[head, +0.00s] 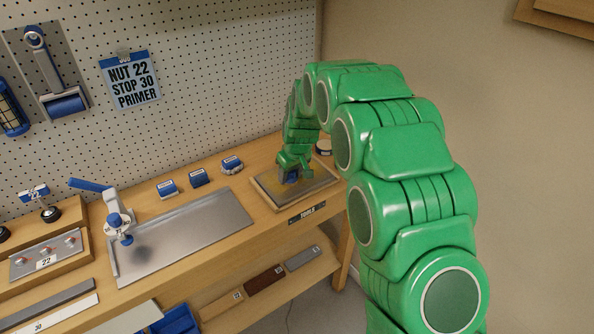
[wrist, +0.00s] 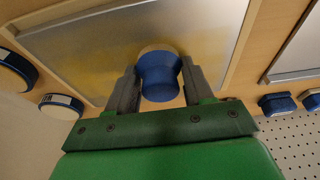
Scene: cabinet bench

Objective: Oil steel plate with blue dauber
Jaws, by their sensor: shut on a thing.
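The steel plate (head: 319,178) lies in a wooden frame at the right end of the bench in the head view. In the wrist view the plate (wrist: 85,50) is grey with yellowish smears on its left and near parts. My gripper (head: 291,172) is over the plate and shut on the blue dauber (head: 291,178). The wrist view shows the dauber's blue waisted body (wrist: 160,85) between both fingers, with a tan part at its far end by the plate. I cannot tell whether the dauber touches the plate.
A large metal tray (head: 185,235) lies left of the plate, with a white and blue device (head: 117,222) at its left end. Several blue blocks (head: 198,178) stand behind it. Round tins (wrist: 62,105) stand beside the plate's frame. A pegboard (head: 220,75) rises behind.

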